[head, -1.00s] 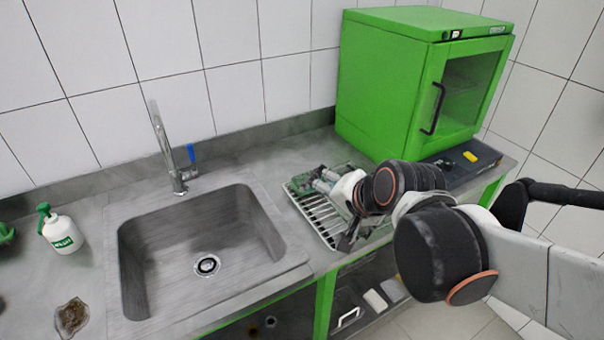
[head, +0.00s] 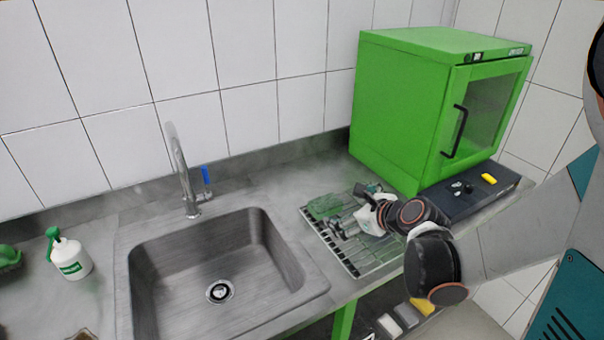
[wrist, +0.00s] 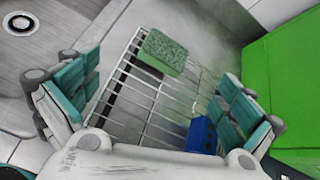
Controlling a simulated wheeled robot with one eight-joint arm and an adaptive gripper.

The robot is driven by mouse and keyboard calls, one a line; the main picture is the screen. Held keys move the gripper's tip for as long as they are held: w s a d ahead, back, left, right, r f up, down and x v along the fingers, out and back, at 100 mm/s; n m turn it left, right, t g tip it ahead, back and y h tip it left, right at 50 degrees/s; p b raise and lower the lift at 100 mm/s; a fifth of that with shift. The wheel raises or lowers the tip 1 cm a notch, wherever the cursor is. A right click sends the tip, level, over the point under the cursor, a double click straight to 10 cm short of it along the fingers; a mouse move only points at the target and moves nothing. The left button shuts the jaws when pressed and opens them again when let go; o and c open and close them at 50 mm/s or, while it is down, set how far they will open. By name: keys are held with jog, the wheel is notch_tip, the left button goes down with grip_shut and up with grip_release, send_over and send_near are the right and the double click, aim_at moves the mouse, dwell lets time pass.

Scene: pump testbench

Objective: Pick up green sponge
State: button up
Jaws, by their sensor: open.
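The green sponge (wrist: 165,50) lies on the wire rack (wrist: 125,75), toward its far end in the wrist view. In the head view the green sponge (head: 324,206) shows on the rack (head: 350,259) right of the sink. My gripper (wrist: 158,78) is open, its teal-padded fingers spread wide, with nothing held between them. The sponge is beyond the fingertips and apart from them. In the head view my gripper (head: 352,208) is low over the rack, just right of the sponge, and hides part of the rack.
A blue block (wrist: 203,135) is near my right finger in the wrist view. The steel sink (head: 215,270) with its faucet (head: 184,175) is left of the rack. The green cabinet (head: 405,110) and a dark device (head: 470,194) stand right. A white bottle (head: 70,258) is far left.

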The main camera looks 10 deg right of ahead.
jog(key=w+d+f+m, duration=0.1)
jog(key=d+f+m, duration=0.1)
jog(key=m, duration=0.2)
jog(key=b, duration=0.3)
send_near(327, 203)
jog(key=w+f, duration=0.1)
jog(key=w+a+f, duration=0.1)
jog(key=w, duration=0.1)
jog(key=shift+a+t, duration=0.1)
jog(key=shift+t, duration=0.2)
jog(key=x, duration=0.2)
jog(key=b+x, duration=0.1)
jog(key=x, duration=0.1)
jog(key=shift+w+f+b, duration=0.15)
jog(key=shift+f+b, duration=0.15)
jog(key=shift+f, duration=0.15)
jog(key=shift+w+a+f, duration=0.1)
jog(key=shift+w+a, duration=0.05)
jog(key=shift+w, duration=0.2)
jog(key=c, duration=0.7)
